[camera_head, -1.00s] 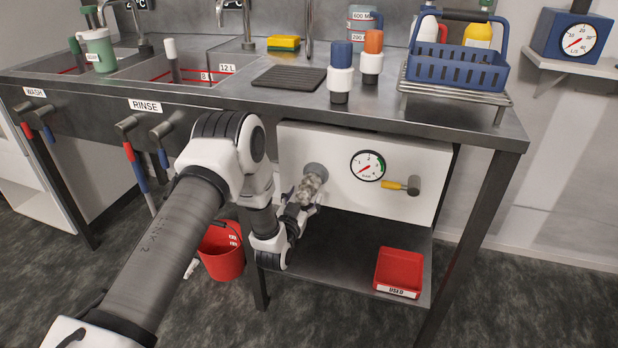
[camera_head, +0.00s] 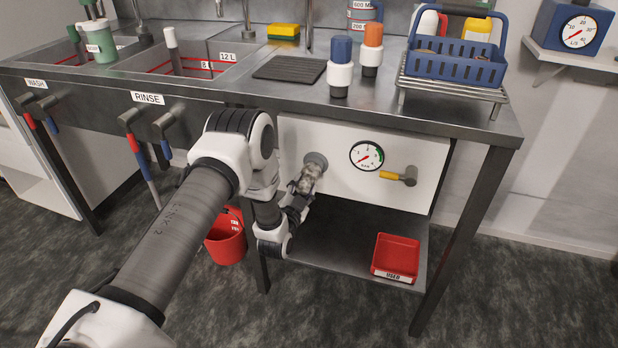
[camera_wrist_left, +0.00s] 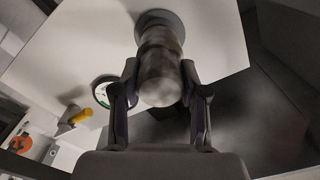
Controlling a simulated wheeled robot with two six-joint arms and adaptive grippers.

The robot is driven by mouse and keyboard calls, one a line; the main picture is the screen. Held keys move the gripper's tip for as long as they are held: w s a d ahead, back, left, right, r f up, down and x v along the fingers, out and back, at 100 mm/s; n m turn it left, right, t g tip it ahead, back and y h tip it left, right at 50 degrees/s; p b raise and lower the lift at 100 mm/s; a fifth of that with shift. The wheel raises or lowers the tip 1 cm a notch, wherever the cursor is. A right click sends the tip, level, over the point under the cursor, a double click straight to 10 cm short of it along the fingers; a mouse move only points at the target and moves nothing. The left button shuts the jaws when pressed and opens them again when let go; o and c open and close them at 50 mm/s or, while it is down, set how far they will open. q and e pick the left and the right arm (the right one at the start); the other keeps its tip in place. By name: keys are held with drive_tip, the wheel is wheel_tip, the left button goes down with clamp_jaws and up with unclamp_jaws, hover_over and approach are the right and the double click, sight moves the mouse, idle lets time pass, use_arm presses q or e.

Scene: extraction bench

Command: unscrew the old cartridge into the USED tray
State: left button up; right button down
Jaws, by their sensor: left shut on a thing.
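The old cartridge (camera_head: 308,178) is a mottled grey-brown cylinder at a round grey socket (camera_head: 316,160) on the white panel under the bench. My left gripper (camera_head: 298,197) is shut on it. In the left wrist view the cartridge (camera_wrist_left: 160,70) sits between the two fingers (camera_wrist_left: 160,95), its far end at the grey socket (camera_wrist_left: 160,22); I cannot tell whether it is still threaded in. The red USED tray (camera_head: 397,254) is on the lower shelf to the right, and looks empty. My right gripper is not in view.
A gauge (camera_head: 367,156) and a yellow-handled valve (camera_head: 398,176) stick out from the panel, right of the cartridge. A red bucket (camera_head: 226,240) stands on the floor at left. The lower shelf (camera_head: 340,232) is bare between my gripper and the tray.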

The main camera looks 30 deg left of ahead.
use_arm(q)
drive_tip(key=n, duration=0.1)
drive_tip(key=n+b, duration=0.1)
drive_tip(key=n, duration=0.2)
drive_tip(key=shift+f, duration=0.25)
drive_tip(key=n+b, duration=0.4)
drive_tip(key=n, duration=0.5)
drive_tip(key=shift+f, duration=0.1)
drive_tip(key=shift+o, duration=0.2)
drive_tip(key=n+b, duration=0.4)
drive_tip(key=n, duration=0.3)
drive_tip(key=o, duration=1.3)
drive_tip(key=shift+r+p, duration=0.35)
drive_tip(key=shift+p, duration=0.15)
